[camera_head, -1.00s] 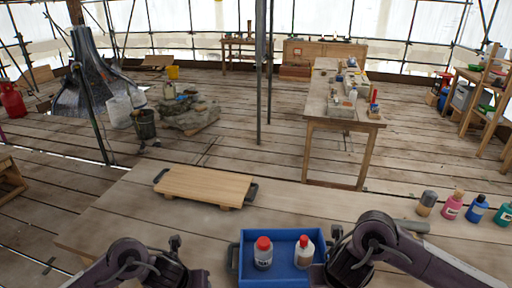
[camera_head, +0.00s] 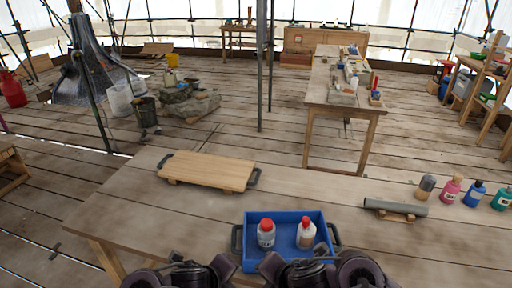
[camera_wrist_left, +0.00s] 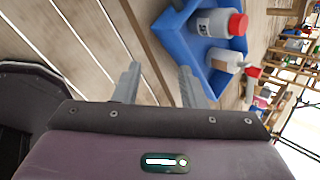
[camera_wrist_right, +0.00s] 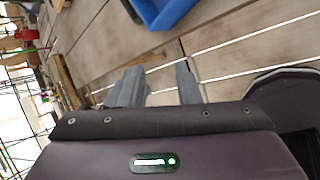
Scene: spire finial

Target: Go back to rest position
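My left gripper (camera_wrist_left: 158,85) is open and empty in the left wrist view. My right gripper (camera_wrist_right: 153,87) is open and empty in the right wrist view. In the head view both arms are folded in close at the bottom edge, in front of the workbench, and their fingertips are hard to make out. A blue tray (camera_head: 285,222) stands near the bench's front edge, holding two red-capped bottles, a white-grey one (camera_head: 266,235) and a white-brown one (camera_head: 306,235). Neither gripper touches the tray or the bottles.
The workbench (camera_head: 130,208) also bears a wooden board with dark handles (camera_head: 208,170), a grey cylinder on a wooden rest (camera_head: 396,208), and several bottles at the right (camera_head: 450,192). A second table (camera_head: 345,100) stands further back. The bench's left part is clear.

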